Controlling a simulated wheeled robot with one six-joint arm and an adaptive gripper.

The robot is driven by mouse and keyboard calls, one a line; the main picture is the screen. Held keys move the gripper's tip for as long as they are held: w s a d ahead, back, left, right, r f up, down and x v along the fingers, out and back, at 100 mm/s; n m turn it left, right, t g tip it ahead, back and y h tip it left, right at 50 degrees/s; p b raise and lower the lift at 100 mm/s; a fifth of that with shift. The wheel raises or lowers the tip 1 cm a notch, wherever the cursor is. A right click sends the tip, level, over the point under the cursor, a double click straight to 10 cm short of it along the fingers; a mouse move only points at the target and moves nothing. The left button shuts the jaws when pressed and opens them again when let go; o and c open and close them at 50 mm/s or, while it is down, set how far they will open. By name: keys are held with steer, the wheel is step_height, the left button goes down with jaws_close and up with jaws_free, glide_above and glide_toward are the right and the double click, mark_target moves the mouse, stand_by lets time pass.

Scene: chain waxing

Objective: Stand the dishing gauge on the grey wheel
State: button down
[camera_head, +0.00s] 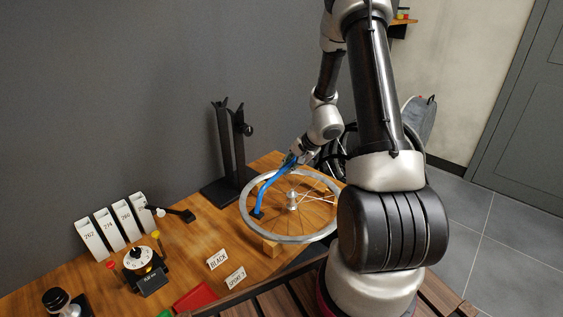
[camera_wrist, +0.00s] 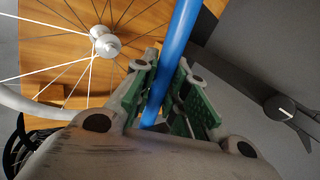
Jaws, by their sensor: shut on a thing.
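The grey wheel (camera_head: 247,216) lies flat, raised above the wooden bench, with its hub and spokes facing up. Its hub (camera_wrist: 106,44) shows in the wrist view. The blue dishing gauge (camera_head: 267,189) is a bent blue bar. One end with a dark foot appears at the wheel's left rim; I cannot tell whether it touches. My gripper (camera_head: 291,160) is at the wheel's far side, shut on the gauge. In the wrist view the blue bar (camera_wrist: 177,45) runs between the green-padded fingers of my gripper (camera_wrist: 165,100). The gauge's far end is hidden by my gripper.
A black truing stand (camera_head: 229,160) stands behind the wheel. A wooden block (camera_head: 271,247) is under the near rim. Numbered white racks (camera_head: 104,228), a dial device (camera_head: 139,260), label cards (camera_head: 218,259) and a red tray (camera_head: 195,298) occupy the left bench.

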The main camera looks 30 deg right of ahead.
steer(key=shift+w+d+r+m+t+h, duration=0.15)
steer(key=shift+d+r+m+t+h, duration=0.15)
steer(key=shift+d+r+m+h, duration=0.45)
steer(key=shift+m+y, duration=0.25)
steer(key=shift+f, duration=4.95)
steer(key=c, duration=1.3)
jaws_free()
steer(key=shift+c, duration=0.2)
steer(key=shift+r, duration=0.1)
